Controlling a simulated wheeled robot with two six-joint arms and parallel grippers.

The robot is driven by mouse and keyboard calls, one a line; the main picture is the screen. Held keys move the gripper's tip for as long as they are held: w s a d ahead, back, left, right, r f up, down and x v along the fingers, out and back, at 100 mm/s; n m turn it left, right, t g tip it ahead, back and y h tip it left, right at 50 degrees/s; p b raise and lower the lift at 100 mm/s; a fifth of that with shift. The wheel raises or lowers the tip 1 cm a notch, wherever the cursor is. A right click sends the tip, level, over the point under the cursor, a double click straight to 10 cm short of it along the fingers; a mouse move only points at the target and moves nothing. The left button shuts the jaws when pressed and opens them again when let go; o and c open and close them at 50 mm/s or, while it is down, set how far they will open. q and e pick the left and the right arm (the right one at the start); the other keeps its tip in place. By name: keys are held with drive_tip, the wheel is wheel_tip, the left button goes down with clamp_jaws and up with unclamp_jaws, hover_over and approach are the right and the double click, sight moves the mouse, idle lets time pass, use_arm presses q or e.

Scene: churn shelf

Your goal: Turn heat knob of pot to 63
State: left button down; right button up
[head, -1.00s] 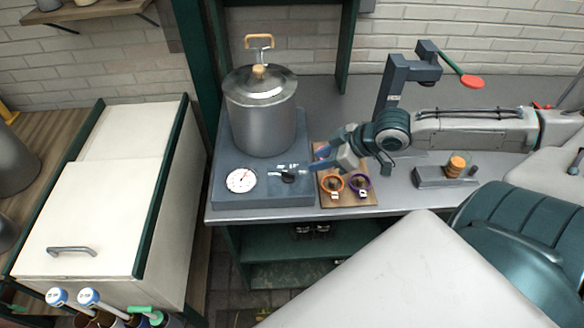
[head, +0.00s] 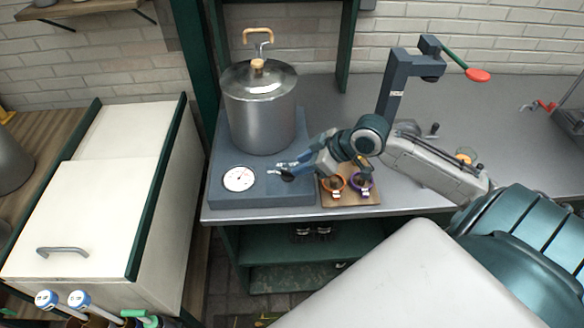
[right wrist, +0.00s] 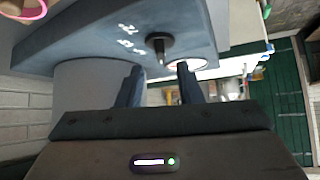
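The steel pot (head: 260,112) with a lid stands on a blue-grey heater base (head: 225,200). A round white dial (head: 239,179) with a red needle is on the base; its reading is too small to tell. The dark heat knob (head: 288,176) is right of the dial and also shows in the right wrist view (right wrist: 160,44). My right gripper (head: 292,167) is at the knob. In the right wrist view, its two fingers (right wrist: 159,78) are apart and empty, with the knob just beyond their tips, between their lines. My left gripper is not in view.
A wooden board (head: 350,198) with an orange ring (head: 333,182) and a purple ring (head: 363,182) lies right of the base, under my right arm. A dark press stand (head: 395,85) with a red-ended lever stands behind the arm. A white cabinet (head: 85,220) is at left.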

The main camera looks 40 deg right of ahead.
sight(288, 170)
drive_tip(key=shift+p+x, duration=0.3)
drive_tip(key=shift+x, duration=1.9)
clamp_jaws()
